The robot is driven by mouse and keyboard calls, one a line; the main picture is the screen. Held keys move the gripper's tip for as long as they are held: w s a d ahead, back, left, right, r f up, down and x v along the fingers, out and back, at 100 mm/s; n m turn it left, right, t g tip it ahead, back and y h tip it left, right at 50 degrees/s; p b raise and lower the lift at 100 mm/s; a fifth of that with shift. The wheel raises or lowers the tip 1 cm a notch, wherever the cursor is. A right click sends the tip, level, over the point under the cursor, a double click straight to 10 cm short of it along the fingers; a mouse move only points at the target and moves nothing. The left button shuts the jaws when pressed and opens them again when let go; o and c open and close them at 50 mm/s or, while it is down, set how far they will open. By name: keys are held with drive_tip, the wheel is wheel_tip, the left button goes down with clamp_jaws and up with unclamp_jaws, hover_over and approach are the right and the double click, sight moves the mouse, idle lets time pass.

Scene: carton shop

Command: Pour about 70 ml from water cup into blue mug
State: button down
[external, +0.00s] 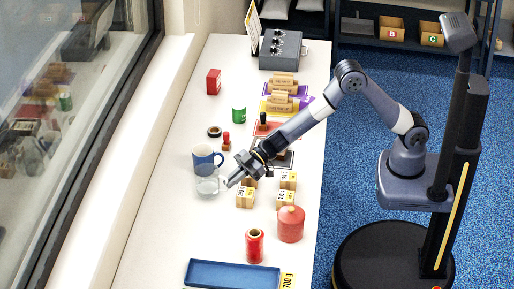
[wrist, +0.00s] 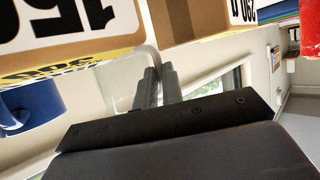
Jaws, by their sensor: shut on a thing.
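The clear water cup (external: 207,187) is at the left part of the white table, just in front of the blue mug (external: 204,162). My gripper (external: 228,184) reaches it from the right and is shut on it. In the wrist view the cup (wrist: 118,82) is a pale see-through shape at my fingertips (wrist: 158,75), and part of the mug (wrist: 32,108) shows at the left. The mug stands upright. I cannot tell whether the cup is touching the table, or its water level.
Several numbered cardboard boxes (external: 244,197) stand close beside my gripper. A red round jar (external: 290,224), a red spool (external: 254,247) and a blue tray (external: 212,274) are nearer. A green can (external: 239,114) and a dark ring (external: 214,132) lie beyond the mug. The table left of the cup is clear.

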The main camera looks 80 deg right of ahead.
drive_tip(key=shift+d, duration=0.15)
drive_tip(key=w+d+r+m+t+y, duration=0.2)
drive_tip(key=d+r+m+y, duration=0.4)
drive_tip(key=d+r+m, duration=0.1)
drive_tip(key=shift+w+d+r+m+t, duration=0.15)
drive_tip(key=shift+r+m+t, duration=0.25)
drive_tip(key=shift+r+m, duration=0.4)
idle(0.7)
drive_tip(key=shift+w+d+r+m+t+y, duration=0.15)
drive_tip(key=shift+d+r+m+t+y, duration=0.2)
drive_tip(key=shift+r+m+t, duration=0.35)
drive_tip(key=shift+w+d+r+m+t+y+b, duration=0.2)
drive_tip(key=shift+d+m+t, duration=0.15)
drive_tip(key=shift+d+m, duration=0.2)
drive_tip(key=shift+w+d+r+m+t+y+b, duration=0.1)
drive_tip(key=shift+w+d+m+t+y+b, duration=0.1)
drive_tip(key=shift+d+m+t, duration=0.25)
idle(1.8)
